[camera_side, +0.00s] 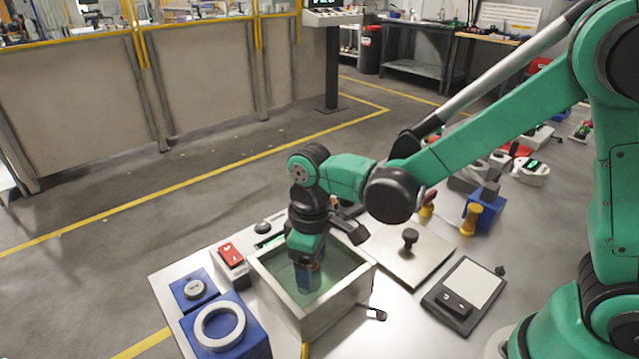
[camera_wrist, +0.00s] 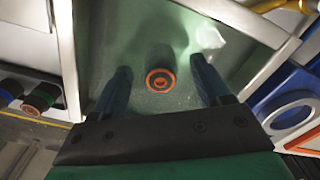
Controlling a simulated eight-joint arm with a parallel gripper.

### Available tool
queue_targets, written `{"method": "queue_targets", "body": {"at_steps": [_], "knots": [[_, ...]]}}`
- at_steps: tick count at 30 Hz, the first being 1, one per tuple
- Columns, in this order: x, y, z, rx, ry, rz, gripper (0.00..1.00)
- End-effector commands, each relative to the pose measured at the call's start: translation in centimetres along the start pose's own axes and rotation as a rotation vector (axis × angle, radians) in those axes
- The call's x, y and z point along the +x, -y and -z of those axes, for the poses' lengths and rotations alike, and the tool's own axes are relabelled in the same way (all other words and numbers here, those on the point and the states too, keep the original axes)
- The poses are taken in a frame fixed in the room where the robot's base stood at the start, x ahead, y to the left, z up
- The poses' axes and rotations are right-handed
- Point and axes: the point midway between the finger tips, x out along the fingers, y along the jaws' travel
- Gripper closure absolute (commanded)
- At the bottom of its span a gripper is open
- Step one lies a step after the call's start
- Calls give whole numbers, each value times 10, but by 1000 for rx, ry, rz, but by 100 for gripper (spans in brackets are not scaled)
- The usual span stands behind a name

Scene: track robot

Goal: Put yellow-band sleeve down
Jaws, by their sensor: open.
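My gripper (camera_side: 308,277) reaches down into an open-topped metal tank (camera_side: 291,317) with a greenish inside. In the wrist view my gripper (camera_wrist: 161,88) has its two blue fingers spread wide. A small round piece (camera_wrist: 160,80) with an orange rim and a dark ring inside it shows between the fingers, with visible gaps on both sides. It sits against the green tank floor (camera_wrist: 150,40), seen end-on. I cannot make out a yellow band on it, so I cannot tell for sure that it is the yellow-band sleeve. In the side view the gripper hides it.
Blue blocks with a grey ring (camera_side: 195,289) and a large white ring (camera_side: 220,325) stand left of the tank. A red-topped box (camera_side: 232,258) is close by. A plate with a black knob (camera_side: 410,238) and a scale (camera_side: 466,290) lie to the right. Tank walls surround my gripper.

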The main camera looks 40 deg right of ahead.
Motion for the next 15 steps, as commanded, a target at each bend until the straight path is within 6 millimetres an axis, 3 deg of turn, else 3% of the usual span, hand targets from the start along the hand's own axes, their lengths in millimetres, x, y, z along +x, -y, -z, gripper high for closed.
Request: {"method": "queue_targets", "body": {"at_steps": [15], "knots": [[-92,0,0,0,0,0,31]]}}
